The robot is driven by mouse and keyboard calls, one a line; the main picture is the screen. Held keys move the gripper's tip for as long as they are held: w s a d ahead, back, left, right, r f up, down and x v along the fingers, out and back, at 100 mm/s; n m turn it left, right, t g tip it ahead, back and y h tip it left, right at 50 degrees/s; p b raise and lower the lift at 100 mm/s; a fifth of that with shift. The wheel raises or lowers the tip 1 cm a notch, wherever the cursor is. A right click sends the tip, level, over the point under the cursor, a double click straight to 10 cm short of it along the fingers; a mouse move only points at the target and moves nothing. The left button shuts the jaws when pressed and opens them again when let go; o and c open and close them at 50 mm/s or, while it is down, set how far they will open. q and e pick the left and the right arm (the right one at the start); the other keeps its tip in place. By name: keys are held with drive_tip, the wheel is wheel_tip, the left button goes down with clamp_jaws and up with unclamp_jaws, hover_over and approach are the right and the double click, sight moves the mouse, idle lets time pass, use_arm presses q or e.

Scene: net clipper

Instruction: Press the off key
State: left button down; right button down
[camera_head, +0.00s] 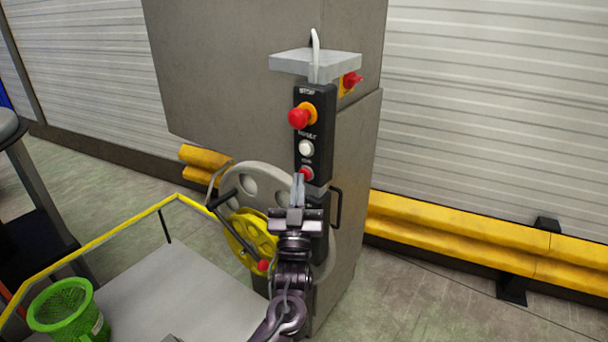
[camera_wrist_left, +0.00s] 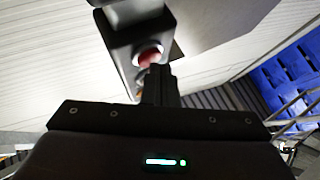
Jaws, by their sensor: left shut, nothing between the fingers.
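The black control box (camera_head: 315,135) hangs on the grey machine, with a red stop knob (camera_head: 299,117) on a yellow collar at the top and a white button (camera_head: 306,148) below it. The small red off key (camera_head: 306,173) is lowest. My left gripper (camera_head: 298,177) is shut and empty, its fingertips at the off key; the head view does not settle whether they touch. In the left wrist view the red key (camera_wrist_left: 150,56) shows right beyond the fingertips (camera_wrist_left: 157,70), which cover part of it. My right gripper is not in view.
A yellow wheel (camera_head: 252,236) with a crank handle is beside my left arm. A black handle (camera_head: 337,207) sits right of the box. A green basket (camera_head: 68,308) stands at lower left, near a yellow rail. Yellow barriers (camera_head: 455,237) line the wall.

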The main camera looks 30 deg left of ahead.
use_arm(q)
drive_tip(key=shift+s, duration=0.6)
drive_tip(key=s+p, duration=0.1)
drive_tip(key=s, duration=0.4)
drive_tip(key=shift+a+p, duration=0.2)
drive_tip(key=shift+p, duration=0.15)
idle(0.5)
